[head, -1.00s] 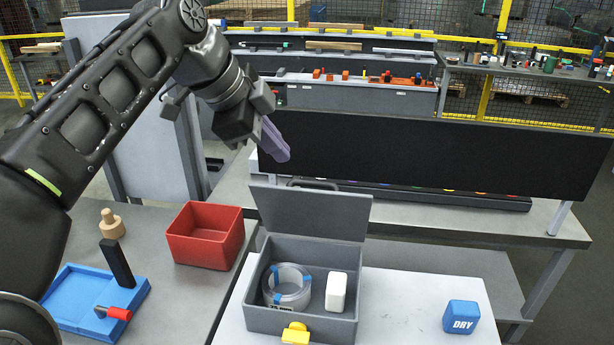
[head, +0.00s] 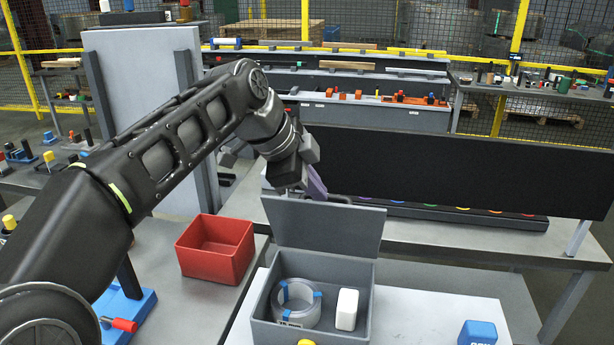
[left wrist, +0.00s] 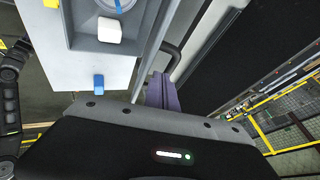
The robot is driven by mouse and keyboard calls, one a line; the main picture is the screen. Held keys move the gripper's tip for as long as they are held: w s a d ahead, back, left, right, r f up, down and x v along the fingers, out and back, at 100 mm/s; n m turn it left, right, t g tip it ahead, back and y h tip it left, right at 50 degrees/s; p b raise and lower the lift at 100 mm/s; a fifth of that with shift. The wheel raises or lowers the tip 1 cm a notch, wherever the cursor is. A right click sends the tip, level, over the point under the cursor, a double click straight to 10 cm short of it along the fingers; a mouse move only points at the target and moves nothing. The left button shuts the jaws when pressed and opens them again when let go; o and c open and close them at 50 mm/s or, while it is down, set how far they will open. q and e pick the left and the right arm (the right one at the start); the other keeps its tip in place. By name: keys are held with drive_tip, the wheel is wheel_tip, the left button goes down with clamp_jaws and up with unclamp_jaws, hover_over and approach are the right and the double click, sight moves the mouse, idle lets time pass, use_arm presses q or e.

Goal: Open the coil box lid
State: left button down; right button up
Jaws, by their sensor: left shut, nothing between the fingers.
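The grey coil box (head: 262,325) stands on a white surface with its lid (head: 325,228) raised upright at the back edge. Inside lie a clear coil with blue bands (head: 297,303) and a white block (head: 347,309). A yellow latch (head: 306,342) shows at the front, cut by the frame edge. My left gripper (head: 316,187) is behind the lid's upper left edge, its purple fingers shut and empty, partly hidden by the lid. In the left wrist view the fingers (left wrist: 160,90) are beside a dark handle bar (left wrist: 176,62). My right gripper is not in view.
A red bin (head: 216,248) stands left of the box, and a blue block (head: 477,333) lies to its right. A black panel (head: 470,165) stands behind. A blue tray (head: 125,305) is at the left, partly behind my arm.

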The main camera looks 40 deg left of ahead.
use_arm(q)
drive_tip(key=shift+w+f, duration=0.1)
drive_tip(key=shift+f, duration=0.05)
drive_tip(key=shift+w+a+r, duration=0.1)
drive_tip(key=shift+w+r, duration=0.1)
drive_tip(key=shift+w, duration=0.15)
drive_tip(key=w+a+p, duration=0.2)
drive_tip(key=w+a, duration=0.2)
drive_tip(key=w, duration=0.3)
drive_tip(key=shift+r, duration=0.2)
drive_tip(key=shift+r+p, duration=0.1)
drive_tip(key=shift+p, duration=0.2)
